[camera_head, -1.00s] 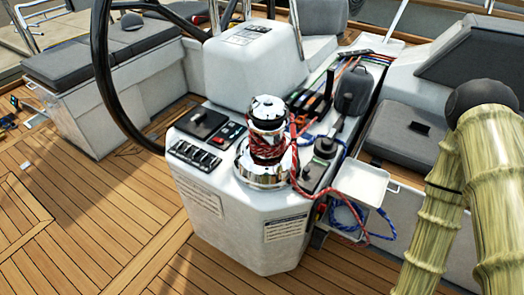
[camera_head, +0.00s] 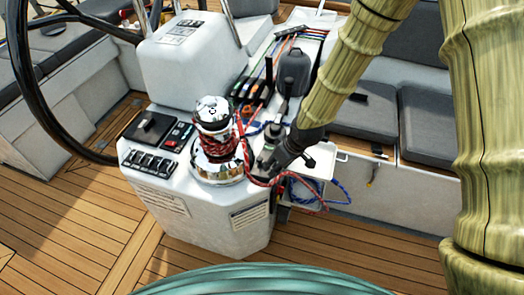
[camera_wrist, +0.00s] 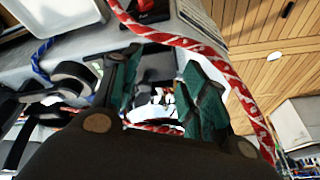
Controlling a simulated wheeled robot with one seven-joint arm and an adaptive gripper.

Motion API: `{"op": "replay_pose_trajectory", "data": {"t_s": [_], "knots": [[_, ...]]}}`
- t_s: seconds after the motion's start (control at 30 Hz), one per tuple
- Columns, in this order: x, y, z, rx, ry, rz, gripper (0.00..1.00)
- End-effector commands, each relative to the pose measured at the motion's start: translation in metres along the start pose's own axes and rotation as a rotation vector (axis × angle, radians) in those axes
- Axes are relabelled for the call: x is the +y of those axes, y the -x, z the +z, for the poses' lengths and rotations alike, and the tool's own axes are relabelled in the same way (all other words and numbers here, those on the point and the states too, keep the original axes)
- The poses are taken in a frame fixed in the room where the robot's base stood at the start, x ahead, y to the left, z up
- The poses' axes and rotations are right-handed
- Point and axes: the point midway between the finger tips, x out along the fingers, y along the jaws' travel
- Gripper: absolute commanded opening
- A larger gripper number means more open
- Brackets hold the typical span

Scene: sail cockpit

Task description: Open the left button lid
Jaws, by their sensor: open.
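The grey-white console (camera_head: 190,215) carries a dark button panel (camera_head: 264,160) on its right side, beside the chrome winch (camera_head: 215,150). My gripper (camera_head: 278,167) is over this panel, comes down from the upper right and hides much of it. I cannot tell the left button lid apart from its neighbour or see its angle. In the wrist view my gripper (camera_wrist: 163,88) has its two green-padded fingers apart. No lid is seen held between them; the space between is cluttered and unclear. A red-and-white rope (camera_wrist: 190,42) runs close past the fingers.
Red rope wraps the winch and hangs by my gripper. A white tray (camera_head: 322,160) with blue rope (camera_head: 335,195) is just right of the console. A black throttle lever (camera_head: 292,75) stands behind. The steering wheel (camera_head: 22,85) is at left. Wooden deck (camera_head: 75,235) lies open in front.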

Motion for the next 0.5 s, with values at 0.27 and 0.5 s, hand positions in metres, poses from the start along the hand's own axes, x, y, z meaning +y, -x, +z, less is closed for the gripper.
{"op": "replay_pose_trajectory", "data": {"t_s": [0.27, 0.5], "knots": [[0.007, 0.043, -0.057, 0.025, 0.129, 0.024, 0.44], [0.007, 0.031, -0.06, 0.025, 0.135, 0.025, 0.44]]}}
